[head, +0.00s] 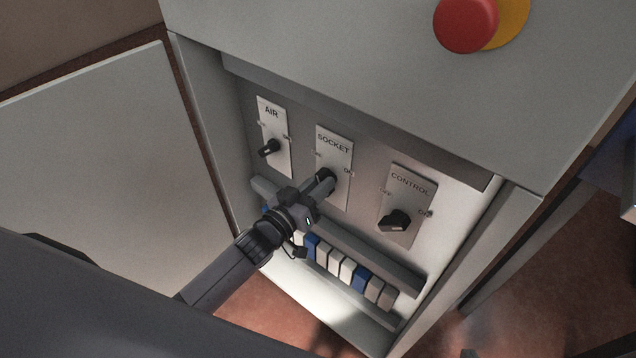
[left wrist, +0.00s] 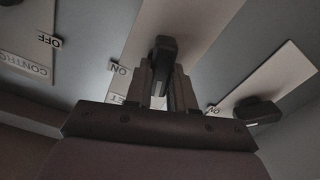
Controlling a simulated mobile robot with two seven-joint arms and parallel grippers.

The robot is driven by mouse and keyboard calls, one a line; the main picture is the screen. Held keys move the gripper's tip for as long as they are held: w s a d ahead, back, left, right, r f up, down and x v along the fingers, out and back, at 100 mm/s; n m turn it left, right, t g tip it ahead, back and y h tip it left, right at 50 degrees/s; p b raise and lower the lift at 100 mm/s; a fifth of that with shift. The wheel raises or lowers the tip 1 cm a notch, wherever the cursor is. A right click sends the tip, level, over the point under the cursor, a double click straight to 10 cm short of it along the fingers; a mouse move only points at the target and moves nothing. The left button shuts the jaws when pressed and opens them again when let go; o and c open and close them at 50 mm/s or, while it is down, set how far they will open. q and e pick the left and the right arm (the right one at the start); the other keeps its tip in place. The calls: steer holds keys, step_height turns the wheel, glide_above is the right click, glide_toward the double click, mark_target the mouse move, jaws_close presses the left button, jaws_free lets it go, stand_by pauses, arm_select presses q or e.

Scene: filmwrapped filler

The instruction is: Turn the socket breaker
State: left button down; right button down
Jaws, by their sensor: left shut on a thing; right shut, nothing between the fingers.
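The socket breaker is a black rotary knob (head: 329,173) on a pale plate labelled SOCKET (head: 334,144), the middle of three in the open cabinet. My left gripper (head: 325,183) reaches in from the lower left and is shut on this knob, partly hiding it. In the left wrist view, the dark knob (left wrist: 164,48) sits at the tips of my left fingers (left wrist: 166,80), with an ON label (left wrist: 121,68) beside it. The knob's exact angle is hard to tell. My right gripper is not in view.
The AIR knob (head: 269,148) is to the left and the CONTROL knob (head: 395,221) to the right. A row of blue and white breakers (head: 334,261) lies below. The open door (head: 100,150) stands at left. A red button (head: 466,24) sits above.

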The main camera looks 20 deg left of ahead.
arm_select(q)
steer(key=shift+s+d+m+b, duration=0.1)
steer(key=shift+d+m+b, duration=0.05)
steer(key=shift+m, duration=3)
steer(key=shift+d+m+b, duration=0.1)
steer(key=shift+m+b, duration=0.05)
steer(key=shift+m, duration=3)
steer(key=c, duration=1)
jaws_free()
steer(key=shift+o, duration=0.2)
steer(key=v, duration=0.7)
steer(key=shift+p, duration=0.3)
